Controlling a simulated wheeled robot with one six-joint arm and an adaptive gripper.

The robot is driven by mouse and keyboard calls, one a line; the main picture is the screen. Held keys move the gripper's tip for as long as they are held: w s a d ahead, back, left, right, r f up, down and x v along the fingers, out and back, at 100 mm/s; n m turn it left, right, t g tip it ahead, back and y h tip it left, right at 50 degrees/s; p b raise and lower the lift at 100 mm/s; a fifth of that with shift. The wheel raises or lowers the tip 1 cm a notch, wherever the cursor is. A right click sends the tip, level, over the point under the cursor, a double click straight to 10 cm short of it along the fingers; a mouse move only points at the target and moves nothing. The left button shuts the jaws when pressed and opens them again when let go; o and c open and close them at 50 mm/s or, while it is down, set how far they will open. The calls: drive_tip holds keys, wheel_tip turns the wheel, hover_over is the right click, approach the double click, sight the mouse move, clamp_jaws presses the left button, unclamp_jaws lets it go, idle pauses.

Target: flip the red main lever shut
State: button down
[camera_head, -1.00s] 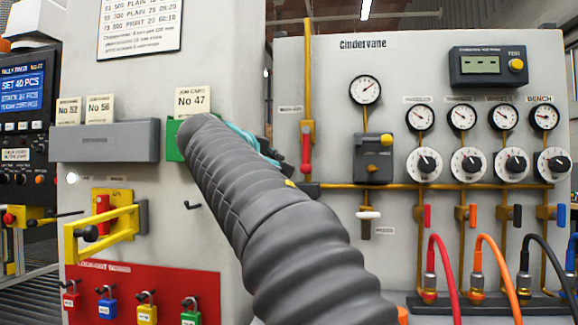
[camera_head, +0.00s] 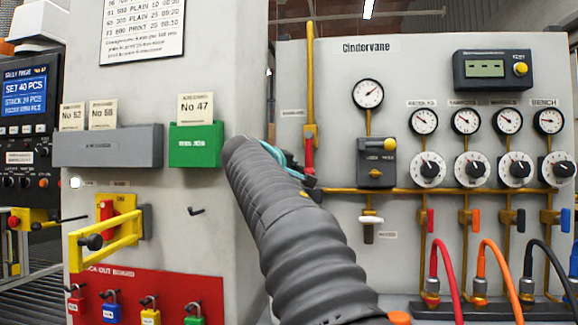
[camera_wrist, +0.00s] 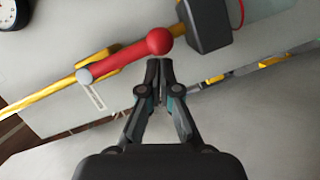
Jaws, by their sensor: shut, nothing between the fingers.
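The red main lever (camera_head: 309,157) sits on the vertical yellow pipe (camera_head: 310,75) at the left of the grey panel and points down along it. In the wrist view the lever (camera_wrist: 125,57) runs from its pivot at left to a round red ball end, roughly along the pipe. My gripper (camera_wrist: 161,62) is shut and empty, with its fingertips just beside the ball; I cannot tell whether they touch. In the head view my gripper (camera_head: 308,182) is partly hidden behind my arm, near the lever's lower end.
A dark box with a yellow knob (camera_head: 375,162) stands right of the lever, above a horizontal yellow pipe. Gauges and dials (camera_head: 430,168) fill the right. At left are a green card holder (camera_head: 195,145), a yellow bracket (camera_head: 105,235) and a red padlock board (camera_head: 135,285).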

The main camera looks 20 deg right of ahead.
drive_tip(key=shift+w+d, duration=0.2)
drive_tip(key=shift+d, duration=0.1)
drive_tip(key=shift+d+f, duration=0.1)
drive_tip(key=shift+s+d+n, duration=0.15)
drive_tip(key=shift+n, duration=0.15)
